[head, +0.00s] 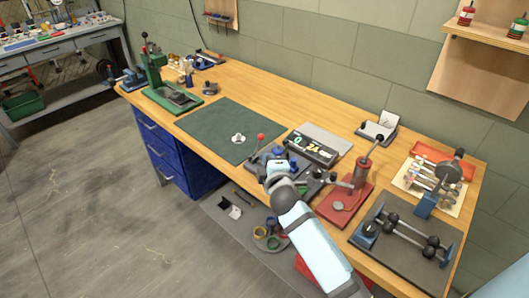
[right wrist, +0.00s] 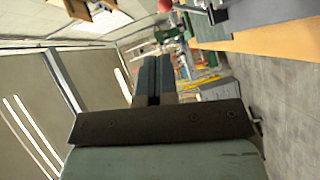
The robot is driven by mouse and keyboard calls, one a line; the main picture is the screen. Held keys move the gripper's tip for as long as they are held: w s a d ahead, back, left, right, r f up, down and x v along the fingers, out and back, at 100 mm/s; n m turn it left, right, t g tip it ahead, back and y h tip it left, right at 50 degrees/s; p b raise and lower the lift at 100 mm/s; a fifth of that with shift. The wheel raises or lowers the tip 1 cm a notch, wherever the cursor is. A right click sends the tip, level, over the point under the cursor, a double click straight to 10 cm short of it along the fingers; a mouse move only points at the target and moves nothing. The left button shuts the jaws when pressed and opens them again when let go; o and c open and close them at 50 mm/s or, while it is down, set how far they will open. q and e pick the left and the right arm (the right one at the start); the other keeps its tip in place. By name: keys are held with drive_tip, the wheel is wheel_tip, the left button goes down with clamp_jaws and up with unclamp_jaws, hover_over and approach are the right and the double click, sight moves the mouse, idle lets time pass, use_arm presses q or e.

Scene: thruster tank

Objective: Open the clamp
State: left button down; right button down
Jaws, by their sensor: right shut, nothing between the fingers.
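What looks like the clamp (head: 257,156), a dark fixture with an upright lever and a red knob (head: 261,137), stands at the bench's front edge, right of the green mat. My right arm comes in from the lower right in the head view, and its gripper (head: 276,159) is just right of the red knob, covering part of the fixture. In the right wrist view the fingers of my right gripper (right wrist: 152,78) are together and empty. A red knob (right wrist: 165,5) is cut off at the top edge of that view, apart from the fingers. My left gripper is not in view.
A black box with a display (head: 311,147) lies just behind my right gripper. A red-based lever press (head: 345,203) and a grey tray with black-knobbed bars (head: 400,245) stand to the right. The green mat (head: 222,125) is mostly free, with a small metal part on it.

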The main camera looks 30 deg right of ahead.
drive_tip(key=v, duration=0.3)
drive_tip(key=shift+s+r, duration=0.25)
drive_tip(key=s+a+f+m+g+y+p, duration=0.1)
drive_tip(key=s+a+f+m+y+p, duration=0.1)
drive_tip(key=s, duration=0.6)
drive_tip(key=s+a+f+m+g+y+p, duration=0.2)
drive_tip(key=s+a+f+m+y+p, duration=0.1)
drive_tip(key=s, duration=0.6)
drive_tip(key=s+a+f+m+g+y+p, duration=0.2)
drive_tip(key=s+a+f+m+p, duration=0.1)
drive_tip(key=s, duration=0.5)
wheel_tip(320, 180, down, 4)
drive_tip(key=shift+s+a+r+m+y+p, duration=0.2)
drive_tip(key=shift+a+m+y+p, duration=0.15)
drive_tip(key=shift+a+m, duration=0.7)
